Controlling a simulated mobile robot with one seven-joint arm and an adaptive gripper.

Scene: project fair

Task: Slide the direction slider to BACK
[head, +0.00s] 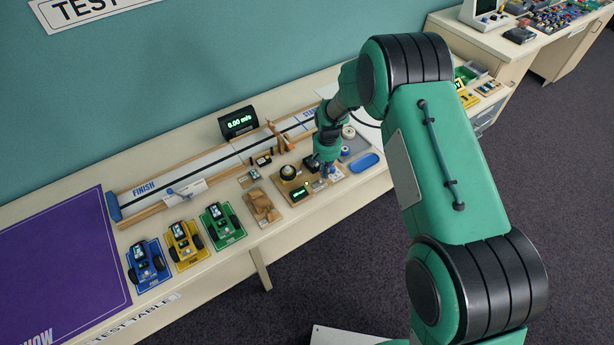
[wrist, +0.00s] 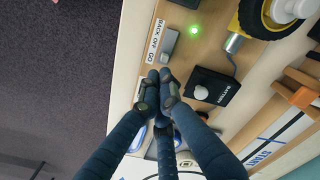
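The direction slider (wrist: 169,43) is a small grey piece on a wooden board, beside a white label (wrist: 155,41) reading BACK, OFF, GO from top to bottom in the wrist view. Nothing shows between the fingers. In the head view my gripper (head: 323,172) is low over the right part of the wooden test board (head: 297,201), hiding the slider there.
A lit green lamp (wrist: 194,30), a black battery box (wrist: 212,88) and a yellow wheel (wrist: 262,18) are close by on the board. A track (head: 225,160) runs behind. Several small cars, including a green one (head: 222,225), stand to the left. A blue tray (head: 364,162) lies right.

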